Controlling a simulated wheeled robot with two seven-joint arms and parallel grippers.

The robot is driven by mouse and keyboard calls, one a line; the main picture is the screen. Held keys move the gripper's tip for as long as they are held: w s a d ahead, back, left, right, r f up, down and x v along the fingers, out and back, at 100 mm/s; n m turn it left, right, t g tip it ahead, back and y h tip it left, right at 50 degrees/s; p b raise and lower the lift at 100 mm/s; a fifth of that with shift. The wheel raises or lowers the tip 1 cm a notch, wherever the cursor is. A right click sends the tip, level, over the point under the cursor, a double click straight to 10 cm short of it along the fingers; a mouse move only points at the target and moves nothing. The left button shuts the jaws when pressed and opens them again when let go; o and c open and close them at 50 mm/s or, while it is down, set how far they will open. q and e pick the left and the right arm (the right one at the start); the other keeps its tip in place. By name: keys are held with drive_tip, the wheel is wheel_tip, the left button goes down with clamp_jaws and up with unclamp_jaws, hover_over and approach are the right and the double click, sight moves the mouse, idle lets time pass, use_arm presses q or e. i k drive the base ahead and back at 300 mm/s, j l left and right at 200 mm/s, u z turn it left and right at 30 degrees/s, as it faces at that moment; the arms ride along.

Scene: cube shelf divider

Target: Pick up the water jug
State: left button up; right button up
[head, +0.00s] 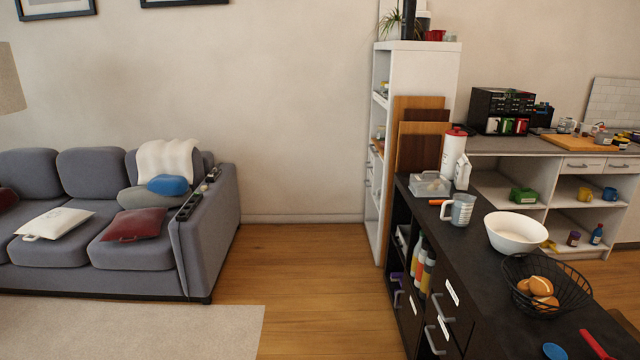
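I cannot tell for certain which of these is called the water jug. Neither of my grippers is in view.
A clear box (430,184) and an orange-handled item are left of the jug. A white bowl (515,231) and black wire basket (548,300) are to its right. The wooden floor (315,270) between sofa (100,220) and counter is clear.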

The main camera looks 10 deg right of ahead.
sight(462, 204)
drive_tip(key=i+z, duration=0.45)
drive_tip(key=i+j+z, duration=0.2)
drive_tip(key=i+z, duration=0.3)
drive_tip(key=i+j+z, duration=0.45)
drive_tip(key=l, duration=0.1)
